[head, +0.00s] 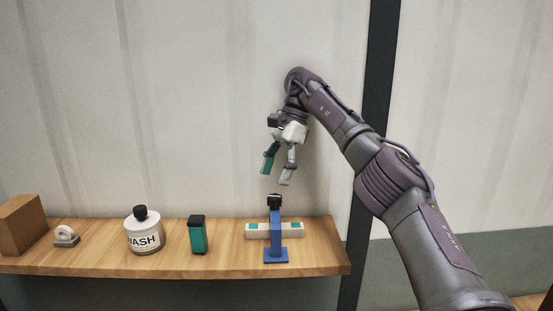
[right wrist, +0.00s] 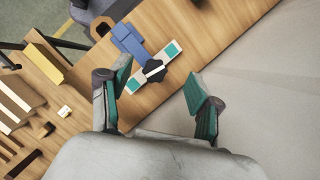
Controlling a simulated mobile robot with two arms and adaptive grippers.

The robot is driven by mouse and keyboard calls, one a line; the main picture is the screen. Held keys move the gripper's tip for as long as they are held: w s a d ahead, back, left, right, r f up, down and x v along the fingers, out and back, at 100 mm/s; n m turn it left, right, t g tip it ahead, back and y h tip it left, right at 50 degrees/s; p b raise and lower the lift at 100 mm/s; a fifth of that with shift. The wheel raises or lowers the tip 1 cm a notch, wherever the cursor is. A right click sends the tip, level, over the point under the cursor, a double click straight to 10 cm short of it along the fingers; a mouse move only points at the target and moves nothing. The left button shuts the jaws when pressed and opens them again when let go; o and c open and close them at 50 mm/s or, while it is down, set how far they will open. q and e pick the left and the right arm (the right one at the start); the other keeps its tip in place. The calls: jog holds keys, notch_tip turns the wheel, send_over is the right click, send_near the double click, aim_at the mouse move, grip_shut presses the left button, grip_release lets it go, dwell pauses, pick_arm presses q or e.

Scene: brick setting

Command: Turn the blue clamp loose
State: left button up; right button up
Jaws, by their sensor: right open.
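The blue clamp (head: 276,240) stands upright on the wooden shelf, with a black knob (head: 274,201) on top. A pale bar with teal patches (head: 293,230) runs crosswise at the clamp, partly hidden behind its post. In the right wrist view, the blue clamp (right wrist: 129,41), its black knob (right wrist: 154,70) and the bar (right wrist: 172,49) show beyond the fingers. My right gripper (head: 276,174) is open and empty, fingers pointing down, a little above the knob and apart from it. In the right wrist view, the knob appears between the spread fingers (right wrist: 157,84). My left gripper is out of view.
On the shelf (head: 325,255), left of the clamp, stand a teal box with a black top (head: 198,236), a white WASH jar (head: 143,236), a small white item (head: 65,236) and a brown box (head: 22,224). A pale wall stands behind. A dark post (head: 373,90) rises on the right.

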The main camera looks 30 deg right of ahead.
aim_at(276, 195)
notch_tip(276, 195, up, 3)
jog(key=shift+s+a+f, duration=0.1)
jog(key=shift+r, duration=0.8)
jog(key=shift+f, duration=0.1)
